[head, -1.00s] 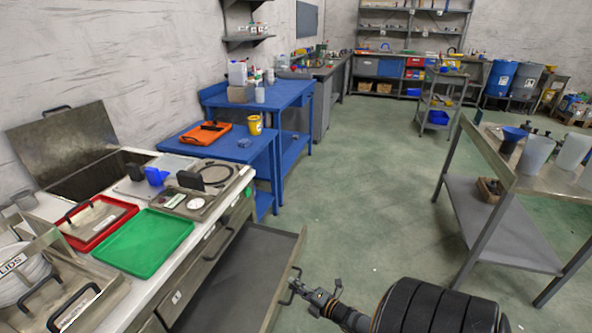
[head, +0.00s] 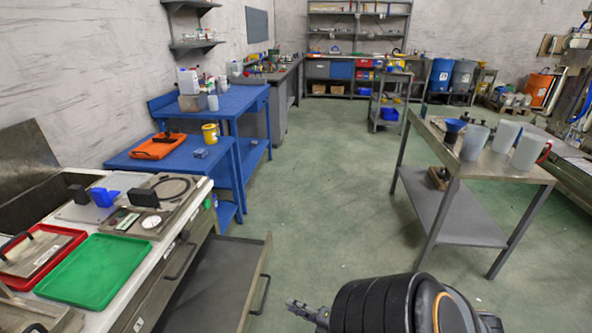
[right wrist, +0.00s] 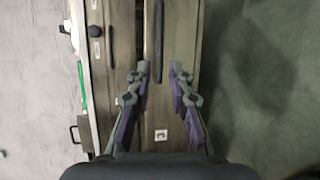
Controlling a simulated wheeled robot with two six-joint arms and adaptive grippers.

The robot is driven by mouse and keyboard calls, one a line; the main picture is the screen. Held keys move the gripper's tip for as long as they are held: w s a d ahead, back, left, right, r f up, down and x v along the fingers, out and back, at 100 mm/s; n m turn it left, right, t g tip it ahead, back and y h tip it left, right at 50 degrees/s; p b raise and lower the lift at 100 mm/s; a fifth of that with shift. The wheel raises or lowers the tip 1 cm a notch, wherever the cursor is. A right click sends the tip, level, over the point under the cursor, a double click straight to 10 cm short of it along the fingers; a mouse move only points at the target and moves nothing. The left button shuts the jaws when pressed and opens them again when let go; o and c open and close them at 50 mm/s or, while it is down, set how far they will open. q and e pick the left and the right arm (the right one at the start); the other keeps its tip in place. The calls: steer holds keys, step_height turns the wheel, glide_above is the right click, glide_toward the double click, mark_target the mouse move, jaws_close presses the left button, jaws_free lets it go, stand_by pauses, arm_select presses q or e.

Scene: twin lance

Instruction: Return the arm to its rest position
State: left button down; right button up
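My right gripper (head: 303,308) shows at the bottom of the head view, in front of the open drawer and apart from its handle (head: 261,294). Behind the fingers are drawer fronts (right wrist: 125,75). My right arm's dark, thick link covers part of the floor in the head view. My left gripper is not in view.
A grey drawer (head: 216,283) stands pulled out from the left counter. A green tray (head: 94,271) and a red tray (head: 38,254) lie on that counter. A steel table (head: 482,165) stands at the right. The green floor (head: 320,220) between is clear.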

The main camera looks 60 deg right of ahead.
stand_by(0.4)
steer(key=s+f+m+g+h+p, duration=0.2)
steer(key=s+f+m+g+p, duration=0.4)
steer(key=f, duration=0.3)
steer(key=s+a+f+m+g+p, duration=0.2)
steer(key=s+a+f+m+g, duration=0.2)
steer(key=s+a+f+m, duration=0.1)
steer(key=s+a+f+m+g+y+p, duration=0.1)
steer(key=s+a+f+m+g+p, duration=0.2)
steer(key=s+a+m, duration=0.4)
steer(key=s+a+f+g, duration=0.1)
steer(key=s+a+f, duration=0.1)
steer(key=a, duration=0.2)
steer(key=shift+a+f+m+g, duration=0.15)
steer(key=shift+f+m+g, duration=0.15)
steer(key=shift+f+g, duration=0.1)
steer(key=shift+s, duration=0.15)
